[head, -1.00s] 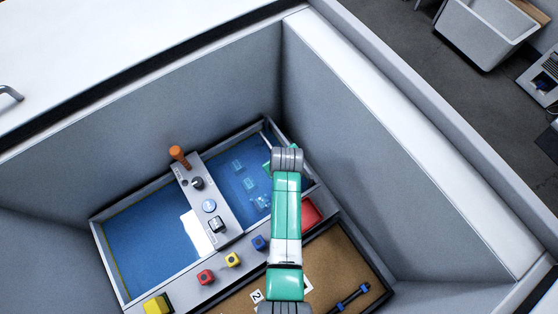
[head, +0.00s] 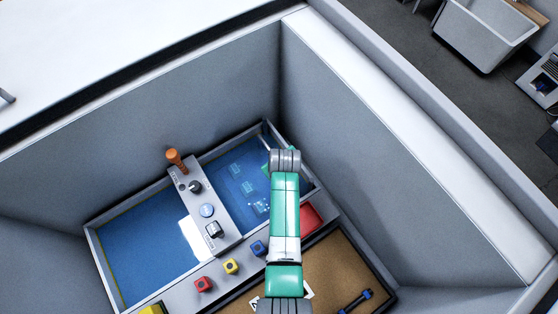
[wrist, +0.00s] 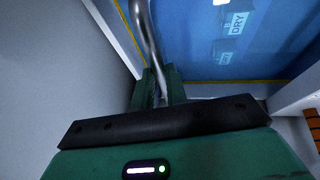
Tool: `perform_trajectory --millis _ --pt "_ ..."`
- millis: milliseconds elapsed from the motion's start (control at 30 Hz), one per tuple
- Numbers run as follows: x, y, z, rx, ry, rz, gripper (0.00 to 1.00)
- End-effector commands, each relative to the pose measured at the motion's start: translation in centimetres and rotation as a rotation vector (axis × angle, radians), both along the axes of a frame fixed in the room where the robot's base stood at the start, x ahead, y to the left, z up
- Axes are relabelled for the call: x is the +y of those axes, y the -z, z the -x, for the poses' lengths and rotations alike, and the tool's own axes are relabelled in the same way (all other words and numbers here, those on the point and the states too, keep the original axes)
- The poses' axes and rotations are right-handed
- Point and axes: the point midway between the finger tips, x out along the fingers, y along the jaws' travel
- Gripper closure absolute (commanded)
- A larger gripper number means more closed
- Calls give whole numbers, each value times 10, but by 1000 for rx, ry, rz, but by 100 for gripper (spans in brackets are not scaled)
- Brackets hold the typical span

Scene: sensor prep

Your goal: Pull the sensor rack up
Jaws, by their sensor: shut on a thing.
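In the wrist view my gripper (wrist: 158,84) has its two green fingers closed around a grey metal bar (wrist: 150,38), which seems to be the handle of the sensor rack. The bar runs up and away along the tank wall. Pale translucent blocks (wrist: 236,24) lie in the blue tank (wrist: 285,62) beside it, one marked DRY. In the head view these blocks (head: 240,188) show in the right-hand blue basin (head: 226,170). My wrist hides the gripper's hold and most of the rack there, so its height is unclear.
A grey panel (head: 225,240) with an orange-topped lever (head: 173,156) and knobs divides the basins. Red (head: 204,284), yellow (head: 231,266) and blue (head: 258,248) buttons line the front ledge. High grey walls (head: 370,150) enclose the station. A brown board (head: 335,262) lies in front.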

Motion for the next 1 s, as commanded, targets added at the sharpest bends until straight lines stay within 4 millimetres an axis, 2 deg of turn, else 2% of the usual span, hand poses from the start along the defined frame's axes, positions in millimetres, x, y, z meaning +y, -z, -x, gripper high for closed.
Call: perform_trajectory --millis 167,500,567,667,967,1000 --pt "0 -32 0 -1 0 1 100" --pt "0 -120 -1 -1 1 0 100" --pt "-1 -131 -1 -1 1 0 100" --pt "-1 -137 -1 -1 1 0 100" --pt "0 -136 -2 -6 1 0 100" --pt "0 -136 -2 -6 1 0 78"
